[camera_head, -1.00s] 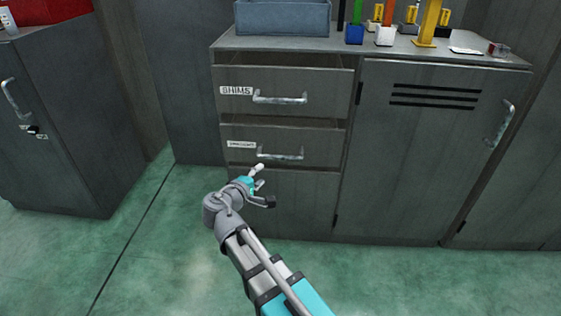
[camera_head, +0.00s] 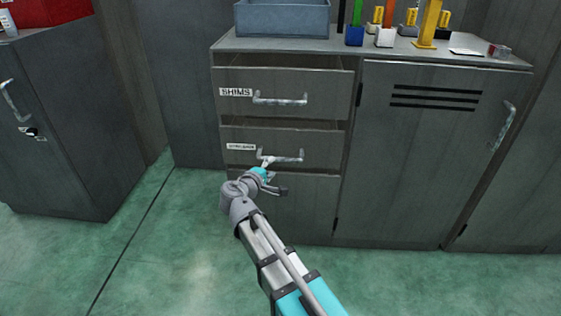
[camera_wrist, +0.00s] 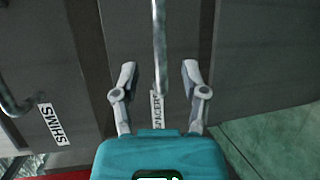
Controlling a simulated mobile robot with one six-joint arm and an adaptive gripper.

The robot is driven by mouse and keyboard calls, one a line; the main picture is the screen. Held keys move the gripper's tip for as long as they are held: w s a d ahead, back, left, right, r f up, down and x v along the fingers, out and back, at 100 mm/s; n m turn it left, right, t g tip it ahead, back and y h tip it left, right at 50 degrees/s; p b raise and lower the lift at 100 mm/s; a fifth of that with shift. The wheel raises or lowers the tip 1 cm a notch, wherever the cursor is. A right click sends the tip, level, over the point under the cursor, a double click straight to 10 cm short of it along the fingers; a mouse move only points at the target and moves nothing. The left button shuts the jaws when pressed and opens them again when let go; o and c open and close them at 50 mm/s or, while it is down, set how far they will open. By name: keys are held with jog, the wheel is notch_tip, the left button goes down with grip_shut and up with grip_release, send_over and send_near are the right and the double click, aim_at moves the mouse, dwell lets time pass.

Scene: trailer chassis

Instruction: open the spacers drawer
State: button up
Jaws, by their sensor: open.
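The spacers drawer (camera_head: 318,148) is the second drawer of the grey cabinet, below the shims drawer. Its small label (camera_head: 241,147) is blurred in the head view but reads "SPACER" in the wrist view (camera_wrist: 157,108). Its metal bar handle (camera_head: 290,158) also shows in the wrist view (camera_wrist: 159,35), running between the two fingers. My gripper (camera_head: 274,176) is at the left part of this handle. In the wrist view my gripper (camera_wrist: 159,76) is open, with a finger on each side of the bar and a gap on both sides.
The shims drawer (camera_head: 325,90) is above, with its own handle (camera_head: 280,99); dark gaps show above both drawer fronts. A cabinet door (camera_head: 420,150) is to the right. Another cabinet (camera_head: 75,130) stands at left. The green floor is clear in front.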

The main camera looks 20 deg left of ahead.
aim_at(280, 160)
jog(key=shift+b+x, duration=0.55)
jog(key=shift+x, duration=2.95)
grip_shut()
